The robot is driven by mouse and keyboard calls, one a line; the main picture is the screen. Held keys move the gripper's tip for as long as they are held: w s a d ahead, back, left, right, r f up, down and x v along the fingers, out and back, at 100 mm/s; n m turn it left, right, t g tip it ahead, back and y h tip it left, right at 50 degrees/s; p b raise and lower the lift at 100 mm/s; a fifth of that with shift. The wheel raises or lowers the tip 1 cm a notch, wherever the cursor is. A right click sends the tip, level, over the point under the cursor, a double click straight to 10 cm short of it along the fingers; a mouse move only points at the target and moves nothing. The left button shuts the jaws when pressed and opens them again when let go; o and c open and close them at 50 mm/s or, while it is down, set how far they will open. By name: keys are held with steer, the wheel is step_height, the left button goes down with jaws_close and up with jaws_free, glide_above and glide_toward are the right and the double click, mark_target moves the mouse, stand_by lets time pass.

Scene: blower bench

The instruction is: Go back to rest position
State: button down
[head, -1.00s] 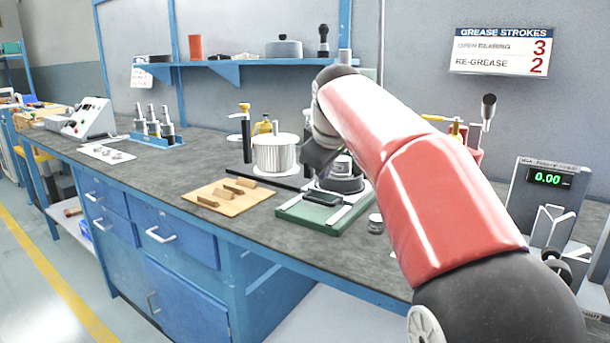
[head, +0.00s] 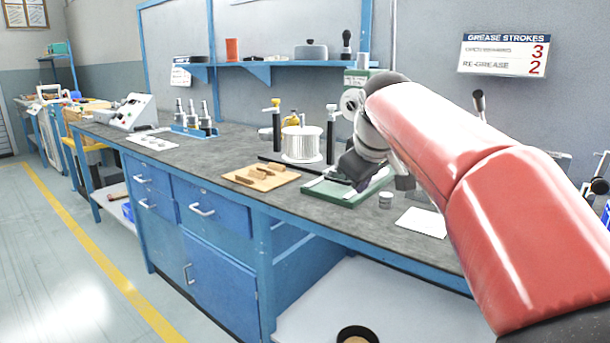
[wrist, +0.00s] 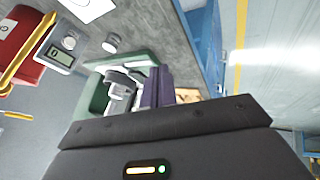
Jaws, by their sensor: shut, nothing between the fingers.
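My gripper (head: 355,170) is at the end of my red arm, above the green tray-like fixture (head: 318,190) on the bench. In the wrist view its fingers (wrist: 157,88) are together, with nothing between them. The green fixture also shows in the wrist view (wrist: 95,98), with a grey part on it. My arm hides some of the bench behind it in the head view.
A small round metal piece (head: 385,200) and a white sheet (head: 423,222) lie right of the fixture. The floor (head: 60,270) at left is clear.

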steer(key=s+d+f+m, duration=0.2)
steer(key=s+f+m, duration=0.2)
steer(key=s+f, duration=0.6)
steer(key=s+d+f+m+g, duration=0.1)
steer(key=s+f+m, duration=0.3)
steer(key=s+f, duration=0.6)
steer(key=s+d, duration=0.1)
steer(key=s, duration=0.8)
steer(key=shift+d+f+g, duration=0.2)
steer(key=shift+f+g, duration=0.1)
steer(key=shift+f, duration=0.05)
